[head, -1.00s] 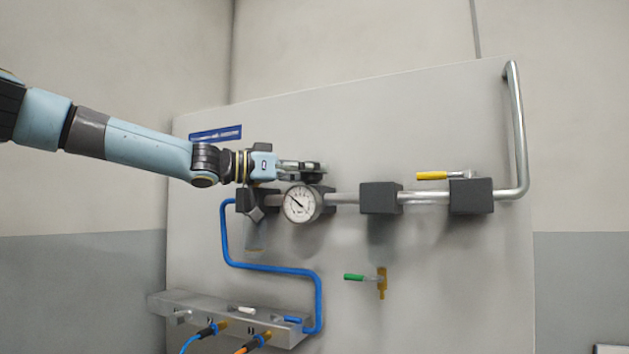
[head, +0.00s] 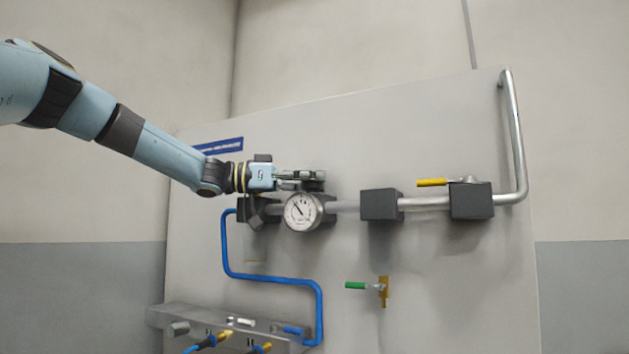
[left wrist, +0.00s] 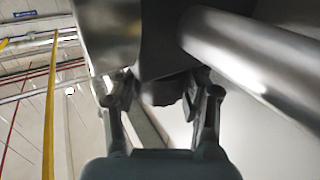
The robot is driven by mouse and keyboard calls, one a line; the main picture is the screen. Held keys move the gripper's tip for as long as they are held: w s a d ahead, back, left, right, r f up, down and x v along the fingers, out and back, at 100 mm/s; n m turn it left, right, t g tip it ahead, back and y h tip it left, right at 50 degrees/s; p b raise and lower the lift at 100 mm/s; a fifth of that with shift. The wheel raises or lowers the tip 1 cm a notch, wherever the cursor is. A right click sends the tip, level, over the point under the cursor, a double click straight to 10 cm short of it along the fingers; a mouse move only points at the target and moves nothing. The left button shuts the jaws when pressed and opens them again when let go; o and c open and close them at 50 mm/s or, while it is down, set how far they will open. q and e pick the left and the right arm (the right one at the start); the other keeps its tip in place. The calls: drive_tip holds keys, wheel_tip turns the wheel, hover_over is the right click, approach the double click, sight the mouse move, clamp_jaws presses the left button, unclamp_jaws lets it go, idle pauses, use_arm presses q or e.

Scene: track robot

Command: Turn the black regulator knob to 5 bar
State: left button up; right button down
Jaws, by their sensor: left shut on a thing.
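My left gripper (head: 318,181) is at the regulator on the wall panel, just above the round white pressure gauge (head: 303,211). Its fingers are shut on the black regulator knob, which they mostly hide in the head view. In the left wrist view the gripper (left wrist: 163,100) has a finger on either side of the dark knob (left wrist: 165,91). The gauge needle points to the upper left; the numbers are too small to read. My right gripper is not in view.
A silver pipe (head: 425,201) runs right through dark blocks to a valve with a yellow lever (head: 432,182). A green-handled valve (head: 356,285) sits lower. A blue tube (head: 270,279) runs down to a metal manifold (head: 190,318). The upper panel is clear.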

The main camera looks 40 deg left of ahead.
use_arm(q)
drive_tip(key=o, duration=0.8)
drive_tip(key=shift+a, duration=0.1)
drive_tip(key=o, duration=0.5)
drive_tip(key=shift+s+a, duration=0.1)
drive_tip(key=shift+s, duration=0.1)
drive_tip(key=shift+c, duration=0.2)
drive_tip(key=shift+w, duration=0.1)
drive_tip(key=v, duration=0.7)
drive_tip(key=shift+a, duration=0.15)
